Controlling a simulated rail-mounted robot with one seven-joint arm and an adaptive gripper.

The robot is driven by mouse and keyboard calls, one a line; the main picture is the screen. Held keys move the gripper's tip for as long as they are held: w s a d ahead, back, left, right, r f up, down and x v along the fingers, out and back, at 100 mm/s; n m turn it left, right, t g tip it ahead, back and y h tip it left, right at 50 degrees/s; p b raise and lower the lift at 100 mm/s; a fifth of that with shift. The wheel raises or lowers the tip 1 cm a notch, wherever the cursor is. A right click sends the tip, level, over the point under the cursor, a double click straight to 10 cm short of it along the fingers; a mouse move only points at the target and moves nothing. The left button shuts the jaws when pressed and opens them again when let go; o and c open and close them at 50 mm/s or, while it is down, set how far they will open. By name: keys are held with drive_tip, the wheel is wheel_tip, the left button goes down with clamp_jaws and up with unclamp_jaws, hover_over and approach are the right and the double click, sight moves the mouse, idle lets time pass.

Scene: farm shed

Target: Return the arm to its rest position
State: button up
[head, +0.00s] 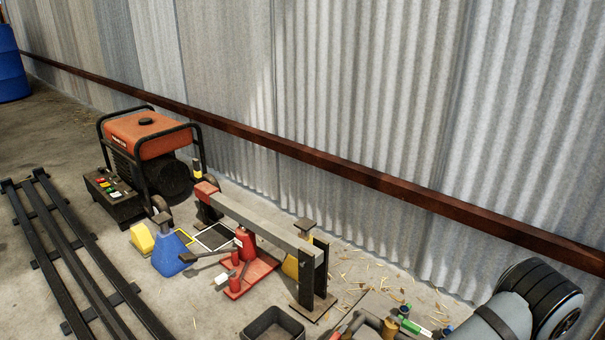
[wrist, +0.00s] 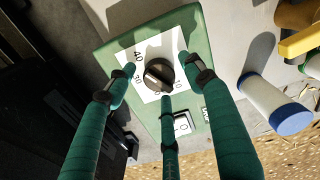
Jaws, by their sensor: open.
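My gripper (wrist: 158,78) shows in the wrist view with its three green fingers spread apart. The fingertips are around a dark round knob (wrist: 157,74) on a green box (wrist: 115,49). I cannot tell whether any fingertip touches the knob. The knob sits on a white dial plate with the numbers 40, 30 and 10 legible. A white rocker switch (wrist: 182,123) is below it on the same box. In the head view I cannot make out my gripper's fingers clearly.
A blue-capped white cylinder (wrist: 272,105) lies right of the box. In the head view, an orange generator (head: 148,140), a blue container (head: 170,255), a red jack (head: 245,265) under a grey beam (head: 255,220), and black rails (head: 75,250) stand before a corrugated wall (head: 370,90).

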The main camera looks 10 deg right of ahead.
drive_tip(key=m, duration=0.4)
drive_tip(key=shift+m+b, duration=0.35)
drive_tip(key=shift+m, duration=0.05)
drive_tip(key=n, duration=0.3)
drive_tip(key=shift+n+p, duration=0.4)
drive_tip(key=n, duration=0.4)
drive_tip(key=shift+p, duration=0.3)
drive_tip(key=shift+r, duration=0.1)
